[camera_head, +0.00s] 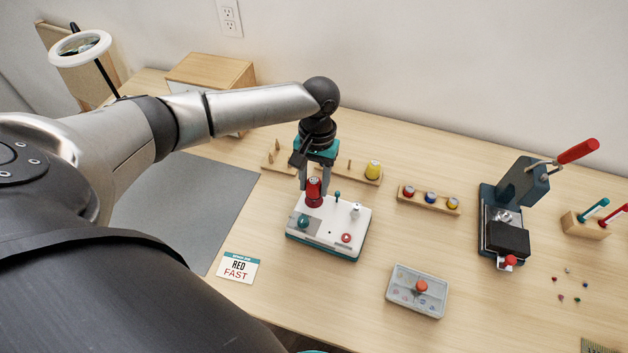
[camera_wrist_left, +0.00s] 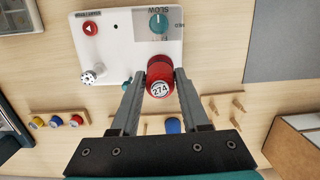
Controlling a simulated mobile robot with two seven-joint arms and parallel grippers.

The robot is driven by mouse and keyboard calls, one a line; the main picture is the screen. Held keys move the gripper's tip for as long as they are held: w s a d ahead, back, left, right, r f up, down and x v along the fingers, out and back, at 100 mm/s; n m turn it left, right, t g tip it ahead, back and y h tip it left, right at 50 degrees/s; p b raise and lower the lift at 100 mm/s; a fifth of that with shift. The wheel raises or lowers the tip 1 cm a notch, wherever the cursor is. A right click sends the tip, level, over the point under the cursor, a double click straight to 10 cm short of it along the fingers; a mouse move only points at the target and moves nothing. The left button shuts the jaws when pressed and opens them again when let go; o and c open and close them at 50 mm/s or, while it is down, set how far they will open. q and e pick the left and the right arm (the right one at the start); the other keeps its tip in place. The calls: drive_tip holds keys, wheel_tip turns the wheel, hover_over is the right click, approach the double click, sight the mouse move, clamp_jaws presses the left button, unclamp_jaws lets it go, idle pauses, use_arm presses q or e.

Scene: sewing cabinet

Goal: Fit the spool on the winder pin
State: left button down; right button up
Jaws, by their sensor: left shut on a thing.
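The red spool (camera_head: 314,193) is upright between the fingertips of my left gripper (camera_head: 315,183), which is shut on it. It stands at the back left part of the white-topped winder (camera_head: 330,234); I cannot tell whether its base touches the top or what is under it. The left wrist view shows the spool (camera_wrist_left: 160,80) with a numbered label between both fingers. The winder top has a teal dial (camera_head: 303,221), a red button (camera_head: 346,238), a small teal lever (camera_head: 337,197) and a white post (camera_head: 355,211). My right gripper is not in view.
A peg rack with a yellow spool (camera_head: 373,170) stands behind the winder. A small bobbin rack (camera_head: 428,200) and a dark press (camera_head: 506,220) are to the right. A clear box (camera_head: 417,290) and a "RED FAST" card (camera_head: 238,267) lie in front.

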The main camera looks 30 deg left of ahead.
use_arm(q)
drive_tip(key=shift+f, duration=1.15)
idle(1.0)
drive_tip(key=shift+f+p, duration=0.2)
drive_tip(key=shift+p, duration=0.1)
idle(0.5)
drive_tip(key=shift+c, duration=1.6)
unclamp_jaws()
wheel_tip(320, 180, up, 15)
drive_tip(key=w+p, duration=0.1)
drive_tip(key=p, duration=0.2)
drive_tip(key=shift+w+a, duration=0.2)
drive_tip(key=shift+w, duration=0.2)
